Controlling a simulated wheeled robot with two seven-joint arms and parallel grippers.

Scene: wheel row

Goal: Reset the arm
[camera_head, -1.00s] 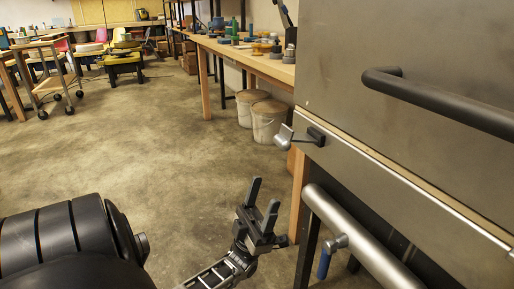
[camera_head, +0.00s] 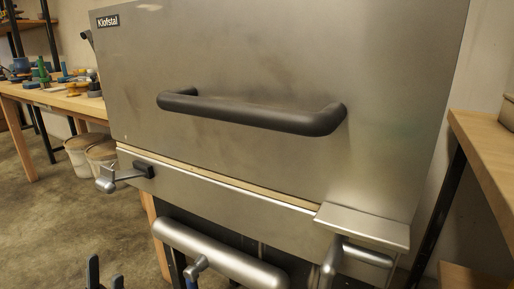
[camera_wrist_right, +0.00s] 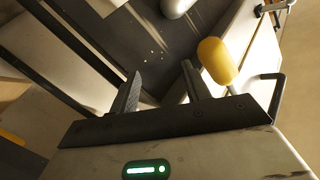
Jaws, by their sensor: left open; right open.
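My left gripper (camera_head: 105,277) shows at the bottom left edge of the head view. Only its two dark fingertips are in the picture, apart and with nothing between them. It is in front of the grey metal cabinet, low and to the left of it. My right gripper (camera_wrist_right: 161,68) shows in the right wrist view with its two dark fingers spread and nothing between them. A yellow rounded knob (camera_wrist_right: 217,60) appears close beside its right finger; whether they touch I cannot tell. The right arm does not show in the head view.
The large steel cabinet (camera_head: 270,60) with a black bar handle (camera_head: 255,113) fills the middle. A latch (camera_head: 122,175) and thick metal tube (camera_head: 220,252) sit below. A wooden workbench (camera_head: 60,98) stands left, another wooden top (camera_head: 490,160) right. Open floor (camera_head: 60,230) lies at lower left.

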